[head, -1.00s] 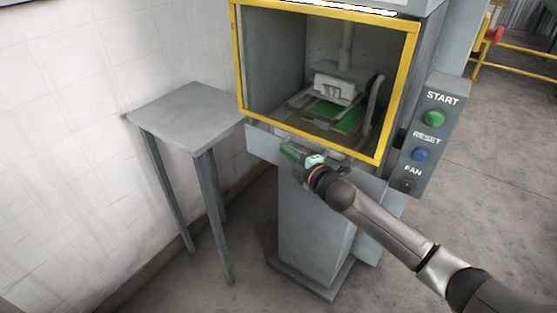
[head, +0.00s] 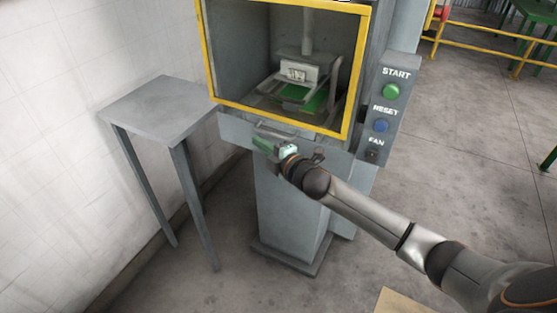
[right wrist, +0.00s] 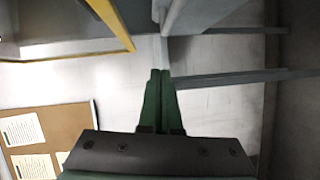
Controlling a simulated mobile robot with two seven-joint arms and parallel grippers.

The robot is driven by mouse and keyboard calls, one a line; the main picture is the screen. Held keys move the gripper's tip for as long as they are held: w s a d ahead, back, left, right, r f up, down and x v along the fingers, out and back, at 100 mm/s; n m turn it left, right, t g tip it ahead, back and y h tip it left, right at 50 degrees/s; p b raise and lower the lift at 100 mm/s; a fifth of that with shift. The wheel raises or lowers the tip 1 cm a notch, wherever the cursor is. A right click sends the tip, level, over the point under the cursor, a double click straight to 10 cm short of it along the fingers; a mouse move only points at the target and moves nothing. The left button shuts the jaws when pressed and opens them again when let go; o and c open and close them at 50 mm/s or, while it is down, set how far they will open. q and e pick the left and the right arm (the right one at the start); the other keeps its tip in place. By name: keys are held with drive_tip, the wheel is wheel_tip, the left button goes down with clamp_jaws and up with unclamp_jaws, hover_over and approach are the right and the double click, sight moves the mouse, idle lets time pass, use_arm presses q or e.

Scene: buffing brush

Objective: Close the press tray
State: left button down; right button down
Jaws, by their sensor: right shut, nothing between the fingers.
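The press tray front (head: 236,131) is a grey panel with a bar handle (head: 275,134), below the yellow-framed opening of the press. It looks in line with the press body, but I cannot tell if any small gap is left. Inside the press, a green plate (head: 317,101) lies under the press head (head: 297,72). My right gripper (head: 261,145) has green fingers and is shut and empty, just in front of and below the handle. In the right wrist view, its fingertips (right wrist: 160,73) are together, close to a grey edge (right wrist: 190,14). My left gripper is not in view.
A yellow frame (head: 277,113) edges the press opening. A control panel with START (head: 391,91), RESET and FAN controls is on the press's right side. A small grey table (head: 158,105) stands to the left by the wall.

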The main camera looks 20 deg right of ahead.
drive_tip(key=f+v, duration=0.1)
drive_tip(key=v, duration=0.7)
drive_tip(key=shift+r, duration=0.5)
drive_tip(key=s+a+f+m+g+p, duration=0.2)
drive_tip(key=s+f+m, duration=0.6)
drive_tip(key=s, duration=0.5)
drive_tip(key=s+a+f+m+g+h+p, duration=0.1)
drive_tip(key=s+a+f+m+g, duration=0.3)
drive_tip(key=s+f+m, duration=0.5)
drive_tip(key=s+f+g+p, duration=0.1)
drive_tip(key=s+f, duration=0.3)
drive_tip(key=shift+s+a+h, duration=0.25)
drive_tip(key=shift+a+h, duration=0.05)
drive_tip(key=shift+a, duration=0.1)
